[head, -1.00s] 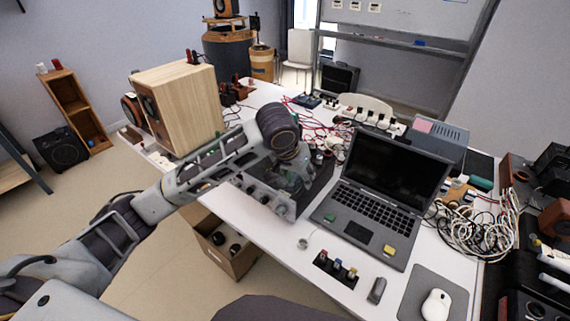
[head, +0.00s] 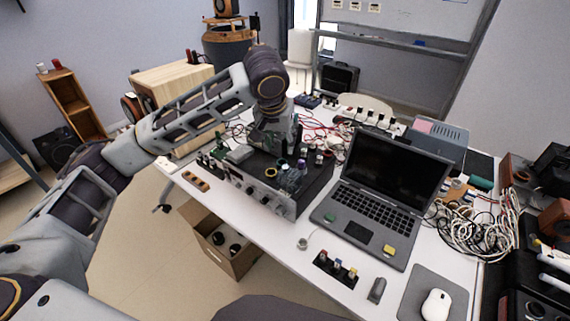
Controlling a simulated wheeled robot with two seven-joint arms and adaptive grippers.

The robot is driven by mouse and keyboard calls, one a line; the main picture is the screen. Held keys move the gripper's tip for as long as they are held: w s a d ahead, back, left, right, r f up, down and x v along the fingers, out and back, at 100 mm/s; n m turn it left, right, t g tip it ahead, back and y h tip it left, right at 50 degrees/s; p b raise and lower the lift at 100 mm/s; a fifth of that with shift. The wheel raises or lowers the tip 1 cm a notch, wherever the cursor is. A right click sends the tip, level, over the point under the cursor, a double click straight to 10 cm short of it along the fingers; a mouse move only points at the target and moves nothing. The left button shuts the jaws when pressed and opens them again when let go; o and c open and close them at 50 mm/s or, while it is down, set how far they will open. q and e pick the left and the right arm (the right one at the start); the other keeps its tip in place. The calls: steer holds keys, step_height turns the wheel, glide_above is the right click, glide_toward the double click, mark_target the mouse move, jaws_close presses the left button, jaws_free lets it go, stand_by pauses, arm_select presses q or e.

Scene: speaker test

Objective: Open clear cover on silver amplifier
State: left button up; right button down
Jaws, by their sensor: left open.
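The silver amplifier (head: 262,194) sits on the white table left of the laptop, its knobbed front panel facing me. Its dark top holds several small parts, including a yellow ring and a clear, glassy piece (head: 291,178) near the front right. I cannot tell whether that piece is the clear cover, nor whether any cover is open or shut. My left gripper (head: 271,145) is open and points down over the amplifier's back part; its fingertips are hard to make out against the dark clutter. Contact cannot be judged. My right gripper is out of view.
An open laptop (head: 383,190) stands close to the amplifier's right. Tangled red cables (head: 318,127) lie behind it. A wooden speaker (head: 172,90) stands at the back left, partly behind my left arm. A cardboard box (head: 232,255) is on the floor below the table edge.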

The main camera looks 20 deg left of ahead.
arm_select(q)
glide_toward(286, 166)
steer(key=x, duration=0.6)
steer(key=shift+a+f+b, duration=0.1)
steer(key=shift+f+b, duration=0.05)
steer(key=shift+b, duration=0.2)
steer(key=shift+w+f, duration=0.3)
steer(key=shift+f, duration=0.3)
steer(key=shift+w+f, duration=0.1)
steer(key=shift+f, duration=0.1)
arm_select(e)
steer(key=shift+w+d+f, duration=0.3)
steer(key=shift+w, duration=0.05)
